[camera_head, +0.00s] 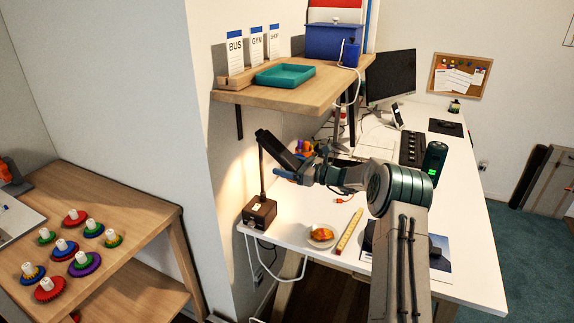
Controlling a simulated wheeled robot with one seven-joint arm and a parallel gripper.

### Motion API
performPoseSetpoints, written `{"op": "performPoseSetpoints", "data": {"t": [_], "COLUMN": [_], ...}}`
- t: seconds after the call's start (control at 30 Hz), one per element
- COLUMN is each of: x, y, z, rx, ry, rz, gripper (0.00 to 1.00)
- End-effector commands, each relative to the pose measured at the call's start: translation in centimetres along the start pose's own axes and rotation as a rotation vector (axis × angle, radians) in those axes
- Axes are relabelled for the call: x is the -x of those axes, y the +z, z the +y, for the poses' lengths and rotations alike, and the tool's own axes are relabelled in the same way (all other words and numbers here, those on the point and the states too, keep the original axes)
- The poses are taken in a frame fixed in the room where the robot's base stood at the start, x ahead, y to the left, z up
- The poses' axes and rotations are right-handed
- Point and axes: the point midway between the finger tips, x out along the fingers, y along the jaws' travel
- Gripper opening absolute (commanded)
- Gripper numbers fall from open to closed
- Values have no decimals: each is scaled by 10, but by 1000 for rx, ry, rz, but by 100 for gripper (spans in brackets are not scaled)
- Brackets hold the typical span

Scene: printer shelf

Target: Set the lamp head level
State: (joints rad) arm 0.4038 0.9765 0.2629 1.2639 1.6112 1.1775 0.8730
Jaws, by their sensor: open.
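The black desk lamp stands on the white desk. Its square brown-black base (259,212) is near the desk's left corner, and a thin upright post rises from it. The lamp head (277,149) is a dark bar at the post's top, tilted down to the right. My gripper (291,175) is open just below and beside the head's lower right end. I cannot tell whether it touches the head. The small gap there is partly hidden by the fingers.
A wooden shelf (335,92) with a teal tray (285,75) and cards overhangs behind the lamp. A low table with colored gears stands left.

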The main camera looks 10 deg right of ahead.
Motion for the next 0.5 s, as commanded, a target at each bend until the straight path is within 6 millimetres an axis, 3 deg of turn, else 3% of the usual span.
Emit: {"op": "performPoseSetpoints", "data": {"t": [0.3,0.5], "x": [-3,-2], "y": [0,0], "z": [0,0], "rx": [0,0], "ry": [0,1], "rz": [0,0], "gripper": [72,16]}}
